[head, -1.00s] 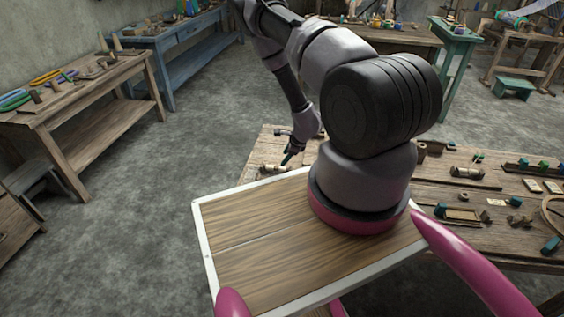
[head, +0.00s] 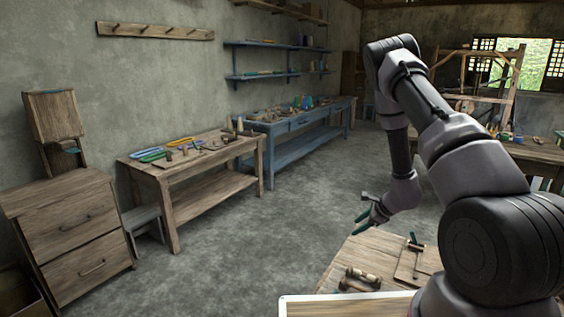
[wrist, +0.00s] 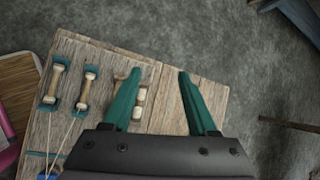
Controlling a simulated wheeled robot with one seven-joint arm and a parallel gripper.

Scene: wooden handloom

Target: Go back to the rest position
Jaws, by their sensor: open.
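My gripper (head: 367,214) is at the end of my arm in the head view, above the left end of a wooden worktable (head: 345,262). In the wrist view my gripper (wrist: 160,88) shows two teal fingers held apart. The fingers hide part of that spool. I cannot tell exactly how high the gripper is above the table.
Spools (wrist: 54,82) lie on the table's end. A second workbench (head: 190,165), a blue bench (head: 290,125) and a drawer cabinet (head: 72,225) line the left wall. A loom (head: 480,85) stands at the back right.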

